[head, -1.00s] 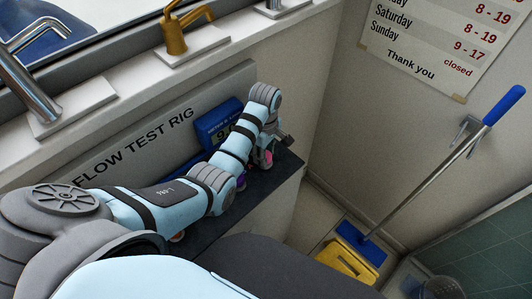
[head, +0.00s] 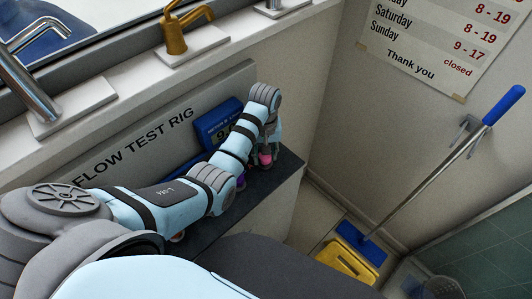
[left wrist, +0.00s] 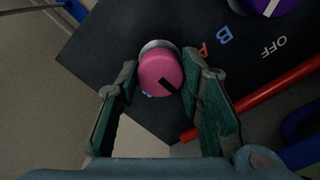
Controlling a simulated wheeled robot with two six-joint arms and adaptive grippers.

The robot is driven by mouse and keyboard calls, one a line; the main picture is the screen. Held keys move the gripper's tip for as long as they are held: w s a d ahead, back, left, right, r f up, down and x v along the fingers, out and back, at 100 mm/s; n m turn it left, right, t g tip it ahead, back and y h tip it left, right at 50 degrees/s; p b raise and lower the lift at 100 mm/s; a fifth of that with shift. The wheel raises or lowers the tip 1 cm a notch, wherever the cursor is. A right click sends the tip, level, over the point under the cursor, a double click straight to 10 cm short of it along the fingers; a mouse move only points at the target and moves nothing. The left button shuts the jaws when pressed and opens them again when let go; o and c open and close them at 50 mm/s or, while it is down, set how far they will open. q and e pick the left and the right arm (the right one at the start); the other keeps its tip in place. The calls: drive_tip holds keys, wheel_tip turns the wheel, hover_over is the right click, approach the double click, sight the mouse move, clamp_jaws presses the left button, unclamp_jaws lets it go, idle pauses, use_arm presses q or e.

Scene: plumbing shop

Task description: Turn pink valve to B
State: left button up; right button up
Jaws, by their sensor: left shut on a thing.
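The pink valve (left wrist: 160,70) is a round knob with a black pointer line, near the outer end of the dark bench top. In the left wrist view the pointer runs toward the lower right. My left gripper (left wrist: 162,66) has its two fingers on either side of the knob and is shut on it. A red A (left wrist: 203,48) and a blue B (left wrist: 225,35) are printed to the knob's right. A blue mark below the knob is mostly hidden. In the head view the pink valve (head: 265,158) shows under my left gripper (head: 264,150). My right gripper is not in view.
A purple valve (left wrist: 262,4) stands beside the pink one, with OFF (left wrist: 273,47) printed near it. A red pipe (left wrist: 270,95) runs at the right. A blue meter (head: 222,122) stands behind my arm.

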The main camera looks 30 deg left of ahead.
use_arm(q)
drive_tip(key=m, duration=0.6)
drive_tip(key=shift+r, duration=0.1)
drive_tip(key=m, duration=0.6)
drive_tip(key=shift+m, duration=0.4)
drive_tip(key=o, duration=1.2)
drive_tip(key=shift+c, duration=0.2)
drive_tip(key=shift+w, duration=0.1)
